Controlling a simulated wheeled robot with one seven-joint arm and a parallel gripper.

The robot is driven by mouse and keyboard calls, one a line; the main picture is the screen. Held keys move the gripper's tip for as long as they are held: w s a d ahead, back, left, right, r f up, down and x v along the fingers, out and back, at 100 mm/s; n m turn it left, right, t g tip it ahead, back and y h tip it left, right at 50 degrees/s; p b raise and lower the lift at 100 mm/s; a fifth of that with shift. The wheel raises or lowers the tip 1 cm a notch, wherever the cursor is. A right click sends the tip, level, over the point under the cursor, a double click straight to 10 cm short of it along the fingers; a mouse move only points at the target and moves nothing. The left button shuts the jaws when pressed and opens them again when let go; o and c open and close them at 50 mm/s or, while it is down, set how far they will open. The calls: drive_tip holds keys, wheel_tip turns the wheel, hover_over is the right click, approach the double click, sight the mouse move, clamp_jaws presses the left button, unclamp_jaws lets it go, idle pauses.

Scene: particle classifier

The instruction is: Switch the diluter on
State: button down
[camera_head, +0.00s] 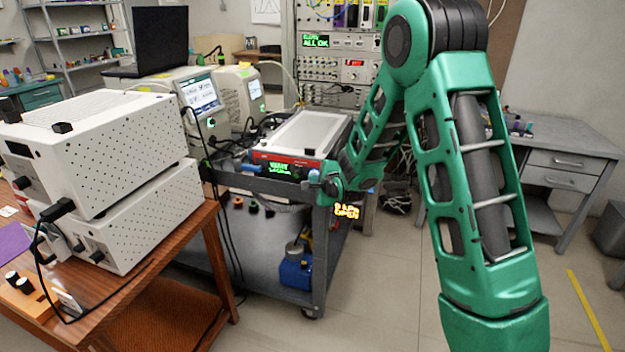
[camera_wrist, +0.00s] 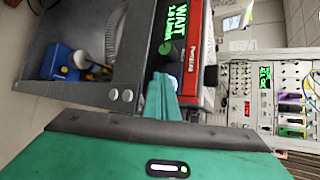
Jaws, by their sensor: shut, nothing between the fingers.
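The box with a red front and a light top (camera_head: 305,131), which I take to be the diluter, sits on the grey cart. Its dark display glows with green text. In the wrist view its red front (camera_wrist: 194,55) shows sideways, and the display (camera_wrist: 178,22) reads "WAIT" with a flow figure below. My gripper (camera_wrist: 163,88) is shut and empty, its green fingers at the lower edge of this front. A small bluish-lit spot (camera_wrist: 173,80) shows right by the fingertips; I cannot tell whether they touch it. In the head view my gripper (camera_head: 325,182) is small and partly hidden.
The grey cart (camera_head: 262,186) has a blue device (camera_head: 296,272) on its lower shelf. White perforated boxes (camera_head: 110,155) stand on a wooden table at left. An instrument rack (camera_head: 330,72) stands behind, a desk (camera_head: 570,160) at right. The floor at front centre is clear.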

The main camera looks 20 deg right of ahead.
drive_tip(key=shift+s+a, duration=0.55)
drive_tip(key=shift+s, duration=0.2)
drive_tip(key=shift+s+a, duration=0.75)
drive_tip(key=shift+s, duration=0.3)
drive_tip(key=shift+s+a, duration=0.75)
drive_tip(key=shift+s, duration=0.25)
drive_tip(key=s+d+r+n+g+h, duration=0.2)
drive_tip(key=s+d+r+n+g, duration=0.1)
drive_tip(key=s+d, duration=0.6)
drive_tip(key=s+d+r+n+g+h, duration=0.1)
drive_tip(key=s+d+r+n+g, duration=0.2)
drive_tip(key=s+d, duration=0.55)
drive_tip(key=s+r+n+g+y, duration=0.2)
drive_tip(key=s+n+g, duration=0.5)
drive_tip(key=s, duration=2.3)
drive_tip(key=shift+s+d+r+n, duration=0.15)
drive_tip(key=shift+r+n, duration=0.25)
drive_tip(key=shift+n, duration=0.4)
